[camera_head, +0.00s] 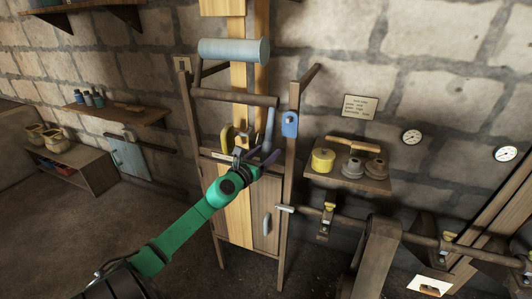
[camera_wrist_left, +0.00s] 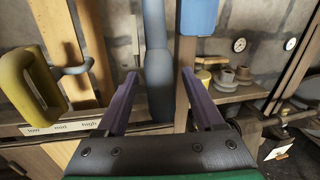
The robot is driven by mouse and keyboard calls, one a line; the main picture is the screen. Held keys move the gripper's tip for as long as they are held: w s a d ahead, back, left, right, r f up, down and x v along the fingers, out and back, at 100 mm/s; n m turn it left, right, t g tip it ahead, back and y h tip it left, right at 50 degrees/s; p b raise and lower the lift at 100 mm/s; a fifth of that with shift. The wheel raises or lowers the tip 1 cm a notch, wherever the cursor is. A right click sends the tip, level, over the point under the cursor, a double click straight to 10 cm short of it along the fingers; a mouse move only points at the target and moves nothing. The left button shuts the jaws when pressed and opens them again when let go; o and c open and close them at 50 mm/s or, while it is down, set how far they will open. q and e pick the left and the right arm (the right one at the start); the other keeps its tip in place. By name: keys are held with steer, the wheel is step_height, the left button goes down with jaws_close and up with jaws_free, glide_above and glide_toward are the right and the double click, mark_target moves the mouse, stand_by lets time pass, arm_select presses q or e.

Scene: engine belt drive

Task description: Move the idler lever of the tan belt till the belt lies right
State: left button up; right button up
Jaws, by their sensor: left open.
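The tan belt (camera_head: 238,78) runs vertically behind a pale blue roller (camera_head: 234,50) and a brown bar. Its lower stretch (camera_head: 239,222) passes down in front of a wooden cabinet. A blue-grey lever (camera_head: 269,125) stands upright right of the belt; it also shows in the left wrist view (camera_wrist_left: 158,60). My left gripper (camera_head: 257,155) is open at the lever. In the left wrist view its purple fingers (camera_wrist_left: 159,76) stand either side of the lever, with gaps visible. Whether the lever is the idler lever cannot be read. My right gripper is not in view.
A yellow handle (camera_wrist_left: 28,82) stands left of the lever, above a scale (camera_wrist_left: 60,127) marked low, mid, high. A blue tag (camera_head: 290,124) hangs on the right post.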

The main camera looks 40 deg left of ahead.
arm_select(q)
jaws_close()
stand_by(1.4)
